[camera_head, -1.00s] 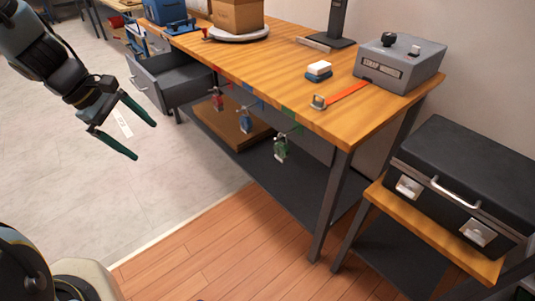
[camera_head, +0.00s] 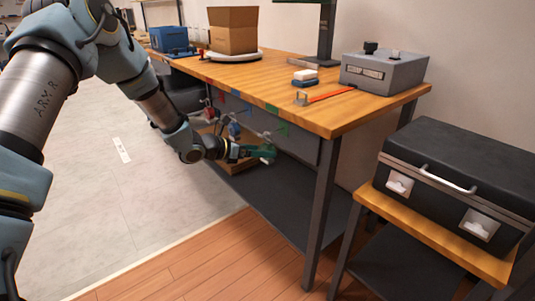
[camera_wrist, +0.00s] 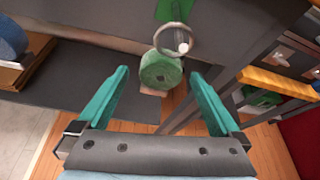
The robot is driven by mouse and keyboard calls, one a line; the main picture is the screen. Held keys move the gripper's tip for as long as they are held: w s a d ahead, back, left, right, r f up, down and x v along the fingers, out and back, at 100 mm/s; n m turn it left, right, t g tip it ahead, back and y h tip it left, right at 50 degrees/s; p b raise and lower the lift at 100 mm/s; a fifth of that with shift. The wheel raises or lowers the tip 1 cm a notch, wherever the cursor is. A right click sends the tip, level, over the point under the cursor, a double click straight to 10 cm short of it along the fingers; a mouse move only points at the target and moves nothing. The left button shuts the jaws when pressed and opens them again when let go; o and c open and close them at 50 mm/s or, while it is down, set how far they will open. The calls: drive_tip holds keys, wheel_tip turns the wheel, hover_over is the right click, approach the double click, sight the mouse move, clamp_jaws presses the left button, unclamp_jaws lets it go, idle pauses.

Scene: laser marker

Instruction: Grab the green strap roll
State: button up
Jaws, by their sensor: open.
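The green strap roll (camera_wrist: 160,72) hangs under the table edge from a metal ring, below a green tag (camera_wrist: 174,10). In the wrist view it sits between and just beyond my two open fingertips, apart from both. In the head view my gripper (camera_head: 262,153) is at the roll below the front edge of the workbench, and the gripper mostly hides the roll. My gripper (camera_wrist: 160,84) is open and empty in the wrist view, with one teal finger on each side of the roll.
The wooden workbench (camera_head: 225,77) runs above my gripper, with a dark lower shelf (camera_head: 290,203) beneath. Other hanging rolls, one blue (camera_head: 235,130), are left of it. A black case (camera_head: 455,175) stands on a side table at right. A cardboard box (camera_head: 233,32) stands on the bench.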

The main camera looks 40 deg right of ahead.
sight(273, 150)
drive_tip(key=shift+p+x, duration=0.45)
drive_tip(key=shift+x, duration=2.55)
drive_tip(key=shift+r, duration=0.2)
drive_tip(key=shift+c, duration=0.2)
drive_tip(key=shift+s, duration=0.1)
drive_tip(key=c, duration=1.4)
drive_tip(key=shift+r, duration=0.1)
drive_tip(key=shift+c, duration=0.2)
